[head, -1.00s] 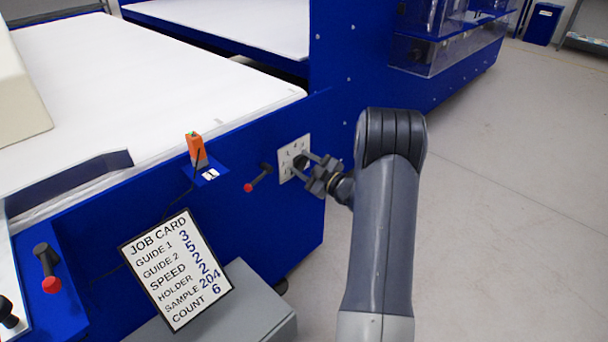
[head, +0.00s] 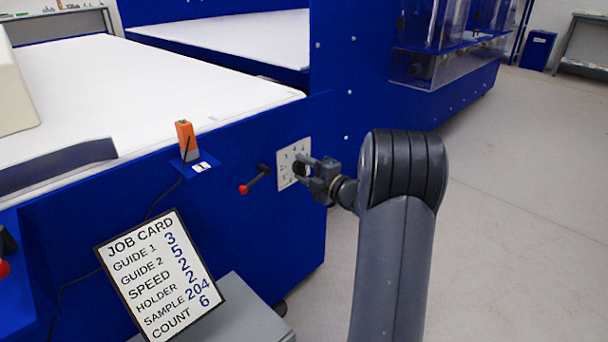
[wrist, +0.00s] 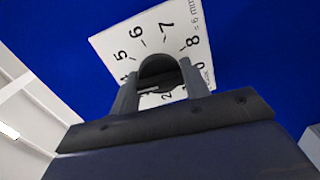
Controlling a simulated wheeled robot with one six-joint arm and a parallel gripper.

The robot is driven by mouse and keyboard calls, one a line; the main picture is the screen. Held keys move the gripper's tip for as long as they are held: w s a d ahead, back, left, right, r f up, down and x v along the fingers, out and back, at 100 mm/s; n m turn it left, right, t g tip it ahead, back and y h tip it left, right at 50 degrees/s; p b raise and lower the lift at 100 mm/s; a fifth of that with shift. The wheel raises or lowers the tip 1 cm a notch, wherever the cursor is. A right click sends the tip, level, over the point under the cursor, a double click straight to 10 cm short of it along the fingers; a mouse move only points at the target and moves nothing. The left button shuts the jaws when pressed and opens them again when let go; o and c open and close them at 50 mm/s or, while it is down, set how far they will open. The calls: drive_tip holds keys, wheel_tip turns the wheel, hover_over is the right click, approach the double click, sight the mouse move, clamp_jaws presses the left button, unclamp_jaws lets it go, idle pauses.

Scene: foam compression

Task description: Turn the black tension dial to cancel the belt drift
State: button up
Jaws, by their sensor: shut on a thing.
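The black tension dial (wrist: 158,68) sits on a white numbered plate (wrist: 118,47) fixed to the blue machine side. In the wrist view the digits 5, 6, 7 and 8 show around the dial; the lower digits are partly hidden by my fingers. My gripper (wrist: 160,88) is shut on the dial, one finger on each side. In the head view my gripper (head: 305,168) reaches the numbered plate (head: 288,158) from the right and covers much of the dial.
A red-tipped lever (head: 257,180) sticks out just left of the plate. An orange device (head: 187,141) stands on a blue ledge. A job card (head: 160,275) leans on a grey box (head: 250,312). The white belt (head: 150,85) lies above. The floor at right is clear.

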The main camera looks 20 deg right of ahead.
drive_tip(key=shift+n, duration=0.5)
drive_tip(key=o, duration=1)
drive_tip(key=p+v, duration=0.3)
drive_tip(key=v, duration=0.7)
drive_tip(key=shift+s+d, duration=0.15)
drive_tip(key=shift+s, duration=0.25)
drive_tip(key=shift+w, duration=0.1)
